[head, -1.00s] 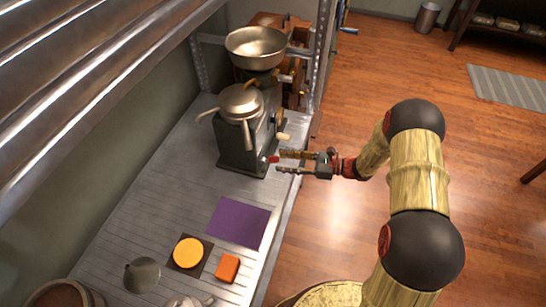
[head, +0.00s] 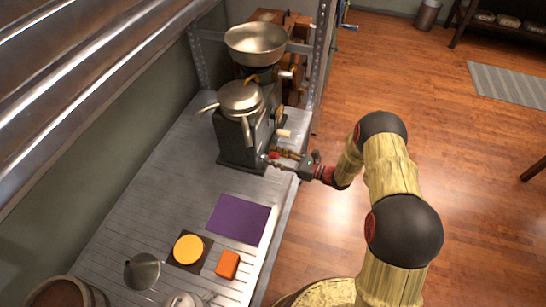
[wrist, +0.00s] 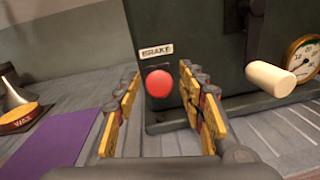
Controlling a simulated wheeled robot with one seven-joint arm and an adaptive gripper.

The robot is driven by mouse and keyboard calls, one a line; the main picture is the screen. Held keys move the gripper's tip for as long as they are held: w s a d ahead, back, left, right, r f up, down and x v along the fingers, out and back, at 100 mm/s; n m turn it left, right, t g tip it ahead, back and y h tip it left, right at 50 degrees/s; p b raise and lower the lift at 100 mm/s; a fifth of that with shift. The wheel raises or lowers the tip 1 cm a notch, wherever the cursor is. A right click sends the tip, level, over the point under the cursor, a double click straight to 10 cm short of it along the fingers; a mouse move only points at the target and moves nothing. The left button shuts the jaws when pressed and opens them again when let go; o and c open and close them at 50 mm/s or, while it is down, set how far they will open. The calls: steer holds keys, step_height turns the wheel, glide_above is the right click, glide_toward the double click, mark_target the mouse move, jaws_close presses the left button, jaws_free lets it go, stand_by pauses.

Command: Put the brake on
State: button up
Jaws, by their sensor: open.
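The brake is a red round knob (wrist: 159,84) low on the side of a dark green machine (head: 240,138). A label reading "BRAKE" (wrist: 156,50) is just above it. In the head view the red knob (head: 273,156) is at the machine's lower right, beside my fingers. My gripper (head: 274,159) is open and empty. In the wrist view my gripper (wrist: 158,85) has one finger to the left of the knob and one to the right. The knob appears between the fingers, and I cannot tell whether either touches it.
A cream crank handle (wrist: 270,78) and a dial gauge (wrist: 303,58) are to the right on the machine. A purple sheet (head: 238,219), a yellow disc (head: 188,251) and an orange block (head: 228,265) lie on the slatted bench. Open floor is at right.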

steer(key=shift+c, duration=1.1)
steer(key=c, duration=0.7)
steer(key=shift+w, duration=0.1)
jaws_close()
